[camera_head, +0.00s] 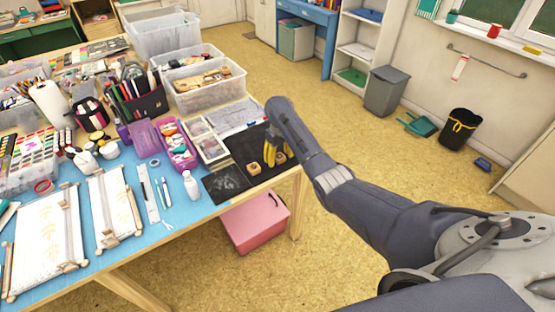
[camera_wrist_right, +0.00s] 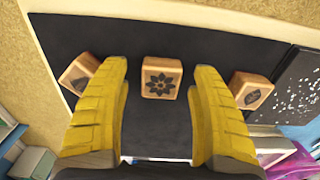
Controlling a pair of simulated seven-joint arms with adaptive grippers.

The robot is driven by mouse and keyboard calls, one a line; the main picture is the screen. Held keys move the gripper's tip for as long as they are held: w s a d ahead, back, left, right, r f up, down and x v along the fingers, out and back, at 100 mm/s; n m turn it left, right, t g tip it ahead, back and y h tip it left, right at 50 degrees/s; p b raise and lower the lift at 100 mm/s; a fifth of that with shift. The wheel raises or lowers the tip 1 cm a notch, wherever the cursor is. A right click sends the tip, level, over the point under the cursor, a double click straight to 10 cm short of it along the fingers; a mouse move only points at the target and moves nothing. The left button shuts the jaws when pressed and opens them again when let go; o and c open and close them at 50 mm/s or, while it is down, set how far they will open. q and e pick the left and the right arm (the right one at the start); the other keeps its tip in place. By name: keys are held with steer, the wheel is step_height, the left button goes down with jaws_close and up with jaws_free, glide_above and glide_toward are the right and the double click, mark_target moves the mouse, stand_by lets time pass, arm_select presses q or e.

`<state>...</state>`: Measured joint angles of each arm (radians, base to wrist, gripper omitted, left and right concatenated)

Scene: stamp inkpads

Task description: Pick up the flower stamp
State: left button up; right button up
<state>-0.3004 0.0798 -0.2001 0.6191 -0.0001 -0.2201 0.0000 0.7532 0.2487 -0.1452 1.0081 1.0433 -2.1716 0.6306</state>
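Three wooden block stamps lie on a black mat (camera_wrist_right: 148,38). The flower stamp (camera_wrist_right: 161,86) is the middle one, with a dark flower on its top face. My right gripper (camera_wrist_right: 160,70) is open, one yellow finger on each side of it, with gaps between fingers and block. I cannot tell how high the fingertips are above the mat. In the head view the right gripper (camera_head: 277,150) is over the mat near the table corner, with a stamp (camera_head: 279,158) by its fingers. My left gripper is not in view.
One leaf-marked stamp (camera_wrist_right: 251,90) lies to the right and another stamp (camera_wrist_right: 79,73) to the left, close outside the fingers. A speckled dark sheet (camera_head: 225,184) adjoins the mat. A white bottle (camera_head: 191,185) and a purple case (camera_head: 176,145) stand further left.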

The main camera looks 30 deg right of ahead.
steer(key=c, duration=1.1)
steer(key=shift+a+r, duration=0.1)
steer(key=shift+r, duration=0.05)
step_height(320, 180, up, 11)
step_height(320, 180, up, 9)
glide_above(279, 156)
stand_by(1.0)
